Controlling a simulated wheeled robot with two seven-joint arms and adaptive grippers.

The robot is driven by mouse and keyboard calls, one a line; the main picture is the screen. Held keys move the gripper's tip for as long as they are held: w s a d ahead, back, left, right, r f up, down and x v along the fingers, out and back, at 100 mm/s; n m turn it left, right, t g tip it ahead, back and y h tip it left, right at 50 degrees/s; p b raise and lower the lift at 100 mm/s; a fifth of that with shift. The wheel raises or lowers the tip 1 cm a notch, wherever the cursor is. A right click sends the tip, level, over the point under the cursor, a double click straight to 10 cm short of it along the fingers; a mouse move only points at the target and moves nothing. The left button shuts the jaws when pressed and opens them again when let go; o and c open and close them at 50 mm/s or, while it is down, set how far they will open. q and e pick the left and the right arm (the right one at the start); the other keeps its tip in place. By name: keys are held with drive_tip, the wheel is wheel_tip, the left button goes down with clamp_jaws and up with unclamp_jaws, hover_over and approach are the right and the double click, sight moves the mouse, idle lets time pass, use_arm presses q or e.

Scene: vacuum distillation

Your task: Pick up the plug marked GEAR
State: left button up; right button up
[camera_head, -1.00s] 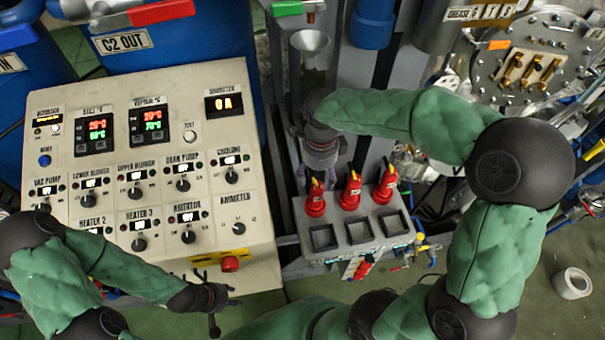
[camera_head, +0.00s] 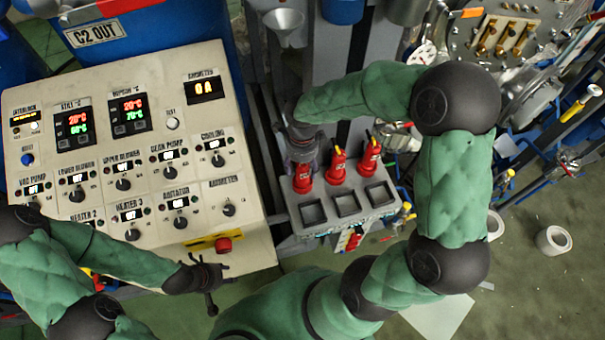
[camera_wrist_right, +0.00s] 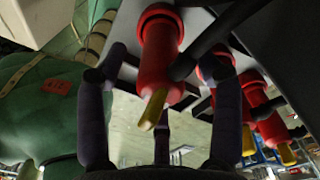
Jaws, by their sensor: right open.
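Three red plugs with yellow tips stand in a row at the back of a grey socket box (camera_head: 318,232): a left one (camera_head: 303,183), a middle one (camera_head: 336,168) and a right one (camera_head: 369,155). Their markings are too small to read, so I cannot tell which is GEAR. My right gripper (camera_head: 302,160) is directly over the left plug and partly hides it. In the right wrist view, one red plug (camera_wrist_right: 160,55) lies between the spread, open fingers (camera_wrist_right: 162,95), without a visible grip. My left gripper (camera_head: 217,283) is open and empty below the control panel.
The sloped control panel (camera_head: 215,205) with knobs and a red button stands left of the box. Several empty square recesses (camera_head: 345,204) are in the box's front. A metal funnel (camera_head: 285,25) is behind my right gripper. A tape roll (camera_head: 555,240) lies on the open floor at right.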

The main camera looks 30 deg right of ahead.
clamp_jaws()
drive_tip(key=shift+r, duration=0.15)
